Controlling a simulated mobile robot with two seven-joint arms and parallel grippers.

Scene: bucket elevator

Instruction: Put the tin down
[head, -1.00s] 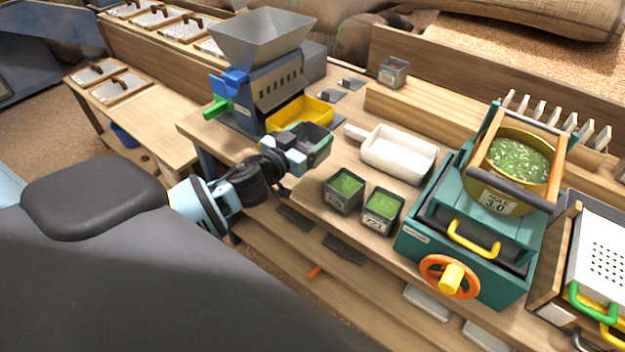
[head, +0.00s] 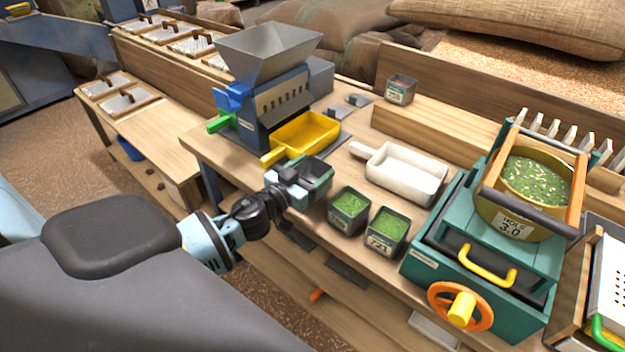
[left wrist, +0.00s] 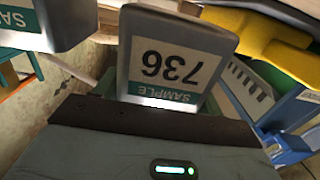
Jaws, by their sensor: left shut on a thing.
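My left gripper (head: 297,183) is shut on a grey metal tin (head: 318,186). The tin is upright, with a dark inside that looks empty. The tin is at the bench's front edge, in front of the yellow tray (head: 326,132) and left of two tins of green bits, one at left (head: 346,222) and one at right (head: 384,243). I cannot tell whether its base touches the bench. My right gripper is out of view.
A hopper machine (head: 268,100) stands behind the yellow tray. A white scoop (head: 405,188) lies behind the green tins. A teal machine (head: 480,300) with a pot of green bits is at right. Another tin (head: 400,90) stands at the back. Bare bench shows between tray and scoop.

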